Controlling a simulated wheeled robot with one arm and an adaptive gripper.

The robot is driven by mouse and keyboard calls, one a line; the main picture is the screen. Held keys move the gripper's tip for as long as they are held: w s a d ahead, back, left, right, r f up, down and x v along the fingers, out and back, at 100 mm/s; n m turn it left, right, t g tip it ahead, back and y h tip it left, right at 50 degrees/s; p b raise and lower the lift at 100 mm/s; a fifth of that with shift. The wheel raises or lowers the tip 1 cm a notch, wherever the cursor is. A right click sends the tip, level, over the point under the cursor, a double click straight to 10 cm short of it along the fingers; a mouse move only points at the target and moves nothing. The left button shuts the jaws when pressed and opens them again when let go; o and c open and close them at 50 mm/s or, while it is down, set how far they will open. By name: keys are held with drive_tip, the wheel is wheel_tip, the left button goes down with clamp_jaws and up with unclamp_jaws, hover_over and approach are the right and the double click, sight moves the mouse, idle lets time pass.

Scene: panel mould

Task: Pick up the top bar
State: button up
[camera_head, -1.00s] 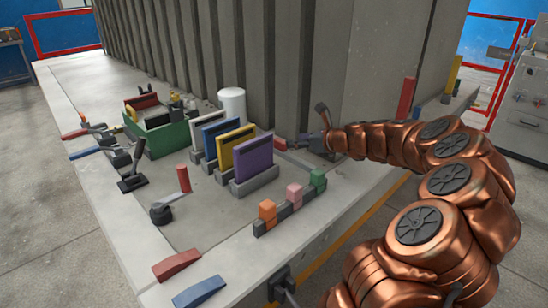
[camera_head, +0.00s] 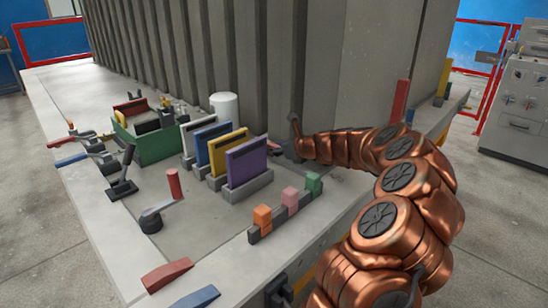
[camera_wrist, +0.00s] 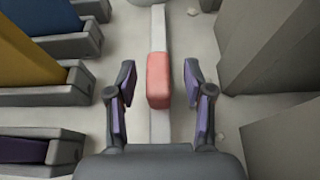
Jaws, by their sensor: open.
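A long, thin, pale grey bar (camera_wrist: 160,30) with a red grip block (camera_wrist: 158,80) runs up the middle of the wrist view; I take it to be the top bar. It lies low, close to the grey surface. My gripper (camera_wrist: 160,72) is open, with one finger on each side of the red block and a visible gap on both sides. In the head view my gripper (camera_head: 288,150) is beside the tall ribbed wall, just right of a small red end (camera_head: 273,146). The rest of the bar is hidden there.
Blue, yellow and purple panels (camera_head: 247,162) stand in grey holders to the left. The grey ribbed wall (camera_head: 310,70) rises close on the right. Orange, pink and green blocks (camera_head: 290,196) sit near the front edge. A green crate (camera_head: 160,143) stands further left.

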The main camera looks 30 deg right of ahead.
drive_tip(key=shift+w+a+f, duration=0.1)
drive_tip(key=shift+w, duration=0.1)
drive_tip(key=shift+c, duration=0.2)
clamp_jaws()
idle(0.4)
